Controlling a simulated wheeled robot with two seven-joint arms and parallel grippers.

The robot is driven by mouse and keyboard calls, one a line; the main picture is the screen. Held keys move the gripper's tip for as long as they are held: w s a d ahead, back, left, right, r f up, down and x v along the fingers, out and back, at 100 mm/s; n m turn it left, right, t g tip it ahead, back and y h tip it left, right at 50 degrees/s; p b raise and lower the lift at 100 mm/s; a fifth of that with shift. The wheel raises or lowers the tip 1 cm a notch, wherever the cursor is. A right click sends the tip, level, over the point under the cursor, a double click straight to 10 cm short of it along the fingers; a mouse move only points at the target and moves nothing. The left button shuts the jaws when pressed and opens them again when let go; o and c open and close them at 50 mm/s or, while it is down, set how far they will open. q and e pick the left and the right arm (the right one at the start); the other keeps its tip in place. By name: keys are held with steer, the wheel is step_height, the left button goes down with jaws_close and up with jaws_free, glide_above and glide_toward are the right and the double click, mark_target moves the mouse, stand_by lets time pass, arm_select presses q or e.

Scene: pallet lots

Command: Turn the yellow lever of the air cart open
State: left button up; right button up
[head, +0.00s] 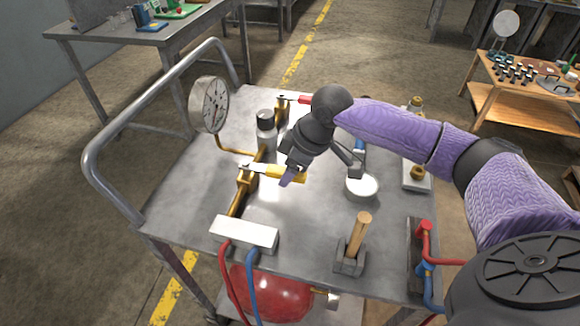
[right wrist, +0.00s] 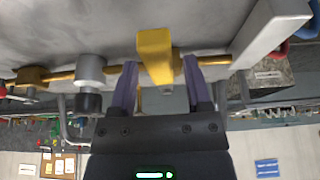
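The yellow lever (head: 270,170) sits on a brass valve (head: 245,177) in the pipe of the air cart (head: 180,205). It points right, across the line of the pipe. My right gripper (head: 293,168) is at the lever's free end. In the right wrist view the yellow lever (right wrist: 155,58) stands between the two purple fingers of my right gripper (right wrist: 161,88), with a gap on each side. The gripper is open. In the head view the gripper body hides the far finger. My left gripper is not in view.
A pressure gauge (head: 209,104), a grey cylinder with a dark cap (head: 266,128) and a red lever (head: 304,100) are farther along the pipe. A white block (head: 244,233) is at its near end.

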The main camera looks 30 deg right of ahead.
jaws_close()
stand_by(1.2)
